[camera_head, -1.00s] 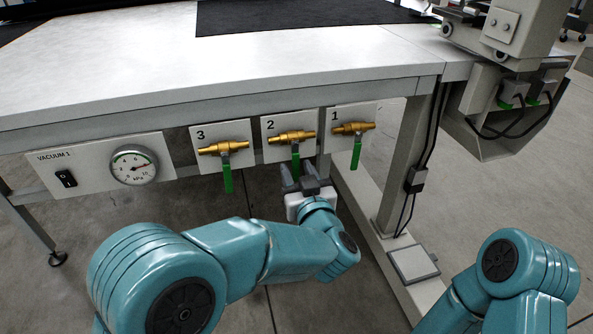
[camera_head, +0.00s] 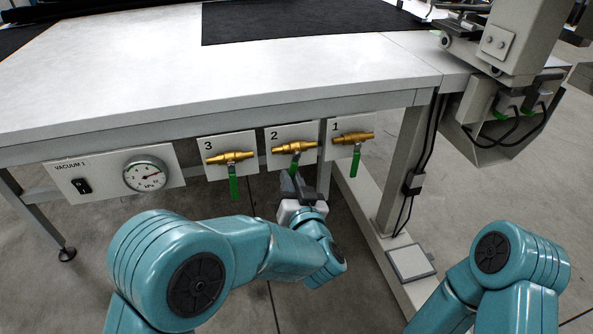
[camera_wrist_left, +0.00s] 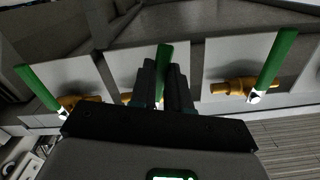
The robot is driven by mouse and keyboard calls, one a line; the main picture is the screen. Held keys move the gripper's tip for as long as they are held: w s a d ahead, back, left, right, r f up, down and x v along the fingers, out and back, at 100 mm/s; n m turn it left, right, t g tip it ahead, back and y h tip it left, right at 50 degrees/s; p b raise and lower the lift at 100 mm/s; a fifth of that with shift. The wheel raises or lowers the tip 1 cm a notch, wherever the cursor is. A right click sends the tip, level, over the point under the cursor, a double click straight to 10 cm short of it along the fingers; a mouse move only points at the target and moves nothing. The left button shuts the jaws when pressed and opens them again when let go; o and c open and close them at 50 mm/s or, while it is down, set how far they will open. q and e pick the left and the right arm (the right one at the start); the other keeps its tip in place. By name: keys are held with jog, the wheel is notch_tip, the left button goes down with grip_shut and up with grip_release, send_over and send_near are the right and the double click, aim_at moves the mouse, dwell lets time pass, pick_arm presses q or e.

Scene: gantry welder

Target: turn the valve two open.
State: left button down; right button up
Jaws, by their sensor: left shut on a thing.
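Valve two (camera_head: 294,147) is a brass valve on a white plate marked 2, under the front edge of the table. Its green lever (camera_head: 294,165) hangs down from the brass body. My left gripper (camera_head: 292,183) is just below the valve and is shut on the lever. In the left wrist view the green lever (camera_wrist_left: 166,58) stands between the two dark fingers (camera_wrist_left: 164,85). The fingers hide its lower part and most of the brass body there. My right arm shows at the lower right, but its gripper is out of view.
Valve three (camera_head: 230,157) and valve one (camera_head: 352,138) flank valve two closely, both with green levers hanging down. A vacuum panel (camera_head: 105,188) with a gauge (camera_head: 145,177) is at the left. A table leg (camera_head: 401,160) stands right of the valves.

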pick_arm(q)
jog(key=shift+s+a+r+m+p, duration=0.1)
jog(key=shift+a+r+m+p, duration=0.25)
jog(key=shift+m+p, duration=0.5)
jog(key=shift+s+a+r+m+p, duration=0.15)
jog(key=shift+a+m+p, duration=0.25)
jog(key=shift+m+p, duration=0.45)
pick_arm(e)
jog(key=shift+s+r, duration=0.1)
jog(key=shift+r, duration=1.95)
pick_arm(q)
jog(key=shift+w, duration=0.1)
jog(key=c, duration=1.1)
grip_release()
jog(key=shift+f, duration=0.1)
